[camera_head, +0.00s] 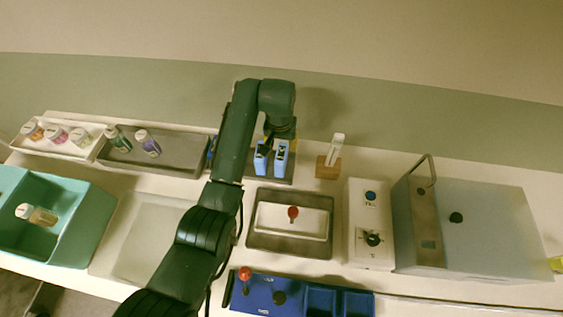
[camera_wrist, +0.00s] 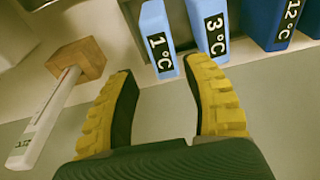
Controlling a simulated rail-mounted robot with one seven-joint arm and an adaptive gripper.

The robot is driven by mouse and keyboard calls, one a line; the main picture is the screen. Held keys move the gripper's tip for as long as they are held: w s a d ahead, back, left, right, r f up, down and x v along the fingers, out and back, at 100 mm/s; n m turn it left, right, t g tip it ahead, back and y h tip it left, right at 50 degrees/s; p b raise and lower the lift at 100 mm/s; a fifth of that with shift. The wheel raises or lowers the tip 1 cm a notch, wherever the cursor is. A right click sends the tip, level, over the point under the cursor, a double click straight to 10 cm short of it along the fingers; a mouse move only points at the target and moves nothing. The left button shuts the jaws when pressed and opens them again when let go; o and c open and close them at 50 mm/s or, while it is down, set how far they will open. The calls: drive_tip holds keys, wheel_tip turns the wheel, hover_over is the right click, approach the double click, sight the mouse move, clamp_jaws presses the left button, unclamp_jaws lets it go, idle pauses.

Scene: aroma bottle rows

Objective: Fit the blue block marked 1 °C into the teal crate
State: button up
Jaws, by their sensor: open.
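The light-blue block marked 1 °C (camera_wrist: 158,42) stands in the wrist view just ahead of my gripper (camera_wrist: 160,66), in line with the gap between the yellow fingers. My gripper is open and empty. In the head view the same block (camera_head: 281,160) appears to be the right one of two light-blue blocks, below my gripper (camera_head: 282,134), which is largely hidden by my arm. The teal crate (camera_head: 86,232) is at the far left, with an amber-and-white bottle (camera_head: 38,215) lying inside.
The block marked 3 °C (camera_wrist: 210,30) stands close beside the 1 °C block. Darker 12 °C block (camera_wrist: 290,18) is farther right. A wooden stand with a white device (camera_head: 333,160) is near. A grey tray with bottles (camera_head: 180,158) and a pale flat tray (camera_head: 145,240) lie toward the crate.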

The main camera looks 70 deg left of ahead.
sight(282, 153)
drive_tip(key=f, duration=0.4)
drive_tip(key=shift+w+a+f+b, duration=0.2)
drive_tip(key=shift+a+f+b, duration=0.05)
drive_tip(key=shift+a+b, duration=0.1)
drive_tip(key=shift+w+a+f+b, duration=0.1)
drive_tip(key=shift+f+b, duration=0.15)
drive_tip(key=shift+f, duration=0.6)
drive_tip(key=shift+s+a+f+b, duration=0.1)
drive_tip(key=shift+f+b, duration=0.15)
drive_tip(key=shift+f, duration=0.65)
drive_tip(key=shift+w+a+f+b, duration=0.1)
drive_tip(key=shift+f+b, duration=0.15)
drive_tip(key=shift+f, duration=0.6)
drive_tip(key=shift+f, duration=0.25)
drive_tip(key=shift+c, duration=0.3)
clamp_jaws()
